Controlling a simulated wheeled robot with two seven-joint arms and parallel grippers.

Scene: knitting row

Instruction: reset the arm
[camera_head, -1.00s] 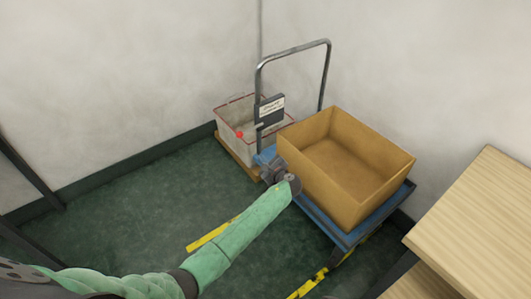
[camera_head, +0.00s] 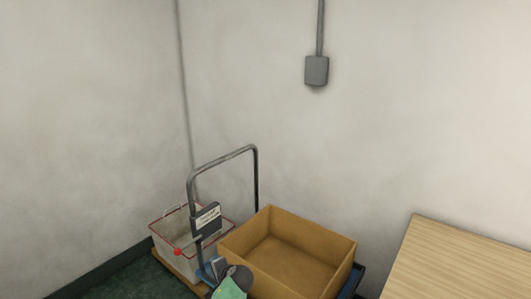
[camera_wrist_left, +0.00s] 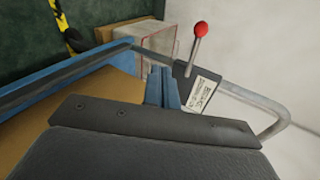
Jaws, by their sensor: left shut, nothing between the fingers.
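My left gripper (camera_head: 217,267) is at the bottom of the head view, just left of the open cardboard box (camera_head: 340,276) and near the foot of the cart's handle. Only the gripper and a bit of the green forearm show. In the left wrist view its fingers (camera_wrist_left: 162,88) are together with nothing between them. Beyond them are a label plate (camera_wrist_left: 203,98) and a lever with a red knob (camera_wrist_left: 201,29). My right gripper is not in view.
The box sits on a blue cart with a grey metal handle (camera_head: 223,156). A whitish basket with a red rim (camera_head: 172,238) stands behind, in the corner. A wooden table (camera_head: 460,265) is at the right. A grey wall box (camera_head: 317,70) hangs above.

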